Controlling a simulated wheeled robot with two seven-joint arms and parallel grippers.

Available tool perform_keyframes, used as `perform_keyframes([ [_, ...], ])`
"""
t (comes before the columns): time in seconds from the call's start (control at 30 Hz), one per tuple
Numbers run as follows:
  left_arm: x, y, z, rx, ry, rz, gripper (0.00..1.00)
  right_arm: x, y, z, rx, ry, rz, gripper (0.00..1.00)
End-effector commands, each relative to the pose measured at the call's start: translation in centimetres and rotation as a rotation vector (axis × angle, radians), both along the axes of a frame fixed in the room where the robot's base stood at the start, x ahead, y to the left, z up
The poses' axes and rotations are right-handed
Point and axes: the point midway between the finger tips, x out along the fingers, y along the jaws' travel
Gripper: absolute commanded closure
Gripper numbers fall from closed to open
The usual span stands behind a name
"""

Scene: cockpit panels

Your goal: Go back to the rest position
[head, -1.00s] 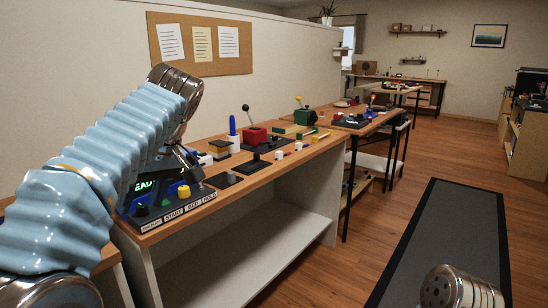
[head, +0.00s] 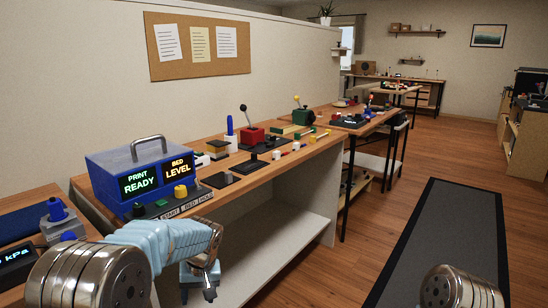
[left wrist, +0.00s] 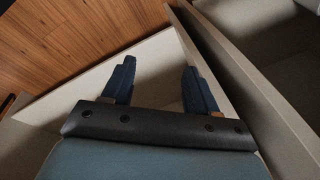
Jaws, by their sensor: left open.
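My left gripper (head: 200,282) hangs low in front of the workbench, below its top, with its fingers pointing down. In the left wrist view my left gripper (left wrist: 160,82) shows two dark blue fingers spread apart with nothing between them. The control box (head: 140,175), blue with a grey handle, stands on the bench with screens reading "PRINT READY" and "BED LEVEL". My left forearm partly hides the labelled button strip (head: 186,203) at its front. My right gripper is out of view; only a metallic part of my right arm shows at the bottom right.
The wooden workbench (head: 262,176) carries a red block with a black lever (head: 252,136) and several small parts. Its white lower shelf (head: 270,242) is close to my left gripper. A kPa display (head: 18,262) stands at left. The floor around the dark mat (head: 440,225) is clear.

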Motion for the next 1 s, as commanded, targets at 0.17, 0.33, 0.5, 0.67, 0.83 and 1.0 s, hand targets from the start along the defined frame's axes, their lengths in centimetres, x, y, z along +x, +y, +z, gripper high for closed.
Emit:
perform_keyframes([
  [0.17,-5.9,-2.1,-15.0,-0.199,0.079,-0.132,0.42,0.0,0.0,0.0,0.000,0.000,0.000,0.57],
  [0.33,-15.3,-5.4,-24.5,-0.404,0.079,-0.178,0.42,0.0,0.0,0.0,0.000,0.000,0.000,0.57],
  [0.5,-23.2,-8.1,-27.3,-0.524,0.035,-0.165,0.42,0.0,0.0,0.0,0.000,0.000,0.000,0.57],
  [0.67,-25.7,-9.0,-27.4,-0.554,0.006,-0.159,0.42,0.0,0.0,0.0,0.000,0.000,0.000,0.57],
  [0.83,-25.8,-9.0,-27.3,-0.554,0.001,-0.160,0.42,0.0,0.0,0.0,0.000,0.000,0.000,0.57],
  [1.0,-25.7,-9.0,-27.4,-0.554,0.001,-0.160,0.57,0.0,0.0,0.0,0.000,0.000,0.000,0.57],
])
